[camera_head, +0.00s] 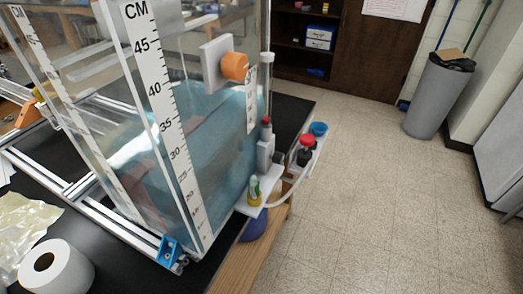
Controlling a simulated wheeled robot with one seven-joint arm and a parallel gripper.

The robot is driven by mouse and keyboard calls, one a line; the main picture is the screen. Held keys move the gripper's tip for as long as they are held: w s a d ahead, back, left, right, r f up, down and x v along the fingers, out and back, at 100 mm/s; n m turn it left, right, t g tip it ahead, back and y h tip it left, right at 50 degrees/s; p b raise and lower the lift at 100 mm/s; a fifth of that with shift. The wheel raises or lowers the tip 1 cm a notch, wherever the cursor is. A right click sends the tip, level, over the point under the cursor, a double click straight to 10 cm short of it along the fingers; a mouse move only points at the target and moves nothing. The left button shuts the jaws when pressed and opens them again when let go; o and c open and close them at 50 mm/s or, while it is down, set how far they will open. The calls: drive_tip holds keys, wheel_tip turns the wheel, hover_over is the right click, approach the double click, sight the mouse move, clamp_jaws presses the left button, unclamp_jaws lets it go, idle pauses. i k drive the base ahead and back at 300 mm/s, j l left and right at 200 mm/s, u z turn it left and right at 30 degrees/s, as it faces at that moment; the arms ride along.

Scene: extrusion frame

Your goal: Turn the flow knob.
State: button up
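An orange round knob (234,67) sticks out from a white square plate (213,62) on the upper right wall of a clear tank (205,135). It looks like the flow knob, but I see no label naming it. A white strip with small marks (251,98) hangs just below and right of the knob. Nothing touches the knob. My gripper is not in view.
Rulers marked CM (157,90) run down the tank, which holds bluish water. Red-capped fittings (306,150) and a small white shelf (262,187) stand at its right side. A paper roll (55,270) lies front left. Floor (400,200) to the right is clear; a grey bin (438,97) stands beyond.

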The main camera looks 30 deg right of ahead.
sight(277, 158)
drive_tip(key=l+z, duration=0.2)
drive_tip(key=z, duration=0.15)
drive_tip(key=l+z, duration=0.15)
drive_tip(key=z, duration=0.2)
drive_tip(key=l+z, duration=0.2)
drive_tip(key=z, duration=0.15)
